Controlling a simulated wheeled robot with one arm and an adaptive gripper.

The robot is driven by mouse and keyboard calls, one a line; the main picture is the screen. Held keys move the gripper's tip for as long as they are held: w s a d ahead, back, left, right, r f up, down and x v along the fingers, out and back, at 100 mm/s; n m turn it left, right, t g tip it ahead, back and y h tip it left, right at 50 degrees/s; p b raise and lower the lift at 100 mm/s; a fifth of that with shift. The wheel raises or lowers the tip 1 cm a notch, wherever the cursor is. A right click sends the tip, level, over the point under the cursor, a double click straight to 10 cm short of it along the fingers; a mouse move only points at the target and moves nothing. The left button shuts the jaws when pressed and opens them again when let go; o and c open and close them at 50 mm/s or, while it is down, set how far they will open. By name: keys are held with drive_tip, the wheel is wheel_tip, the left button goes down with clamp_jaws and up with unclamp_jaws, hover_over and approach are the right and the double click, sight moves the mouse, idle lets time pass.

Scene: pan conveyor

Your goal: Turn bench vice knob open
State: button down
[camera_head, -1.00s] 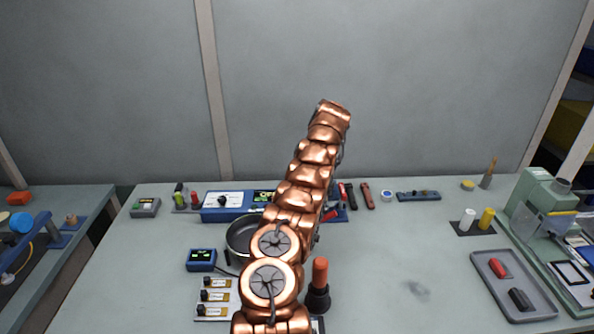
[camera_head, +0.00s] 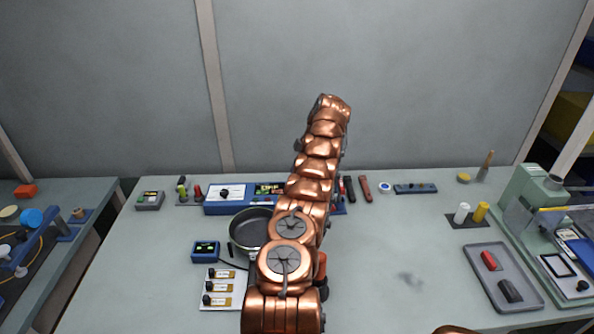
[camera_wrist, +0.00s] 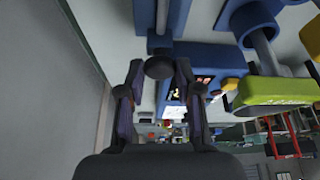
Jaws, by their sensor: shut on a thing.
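In the wrist view a dark round knob (camera_wrist: 160,67) sits between the two fingertips of my gripper (camera_wrist: 158,74). The fingers are closed around the knob's sides. Behind the knob a short dark stem leads to a blue body (camera_wrist: 178,18) with a grey bar, which looks like the bench vice. How far the knob is turned cannot be told. In the head view my copper arm stands in the middle, and neither my gripper nor the held knob can be made out there.
On the bench stand a pan (camera_head: 240,232), a blue panel box (camera_head: 226,197), a small blue display (camera_head: 205,251) and a grey tray (camera_head: 476,262). A green machine (camera_head: 520,200) is at right. The wrist view shows a yellow-green part (camera_wrist: 275,91) close at right.

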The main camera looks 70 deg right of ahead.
drive_tip(key=shift+a+f, duration=0.1)
drive_tip(key=c, duration=0.8)
unclamp_jaws()
drive_tip(key=shift+o, duration=0.2)
drive_tip(key=shift+w+b, duration=0.1)
drive_tip(key=shift+b, duration=0.4)
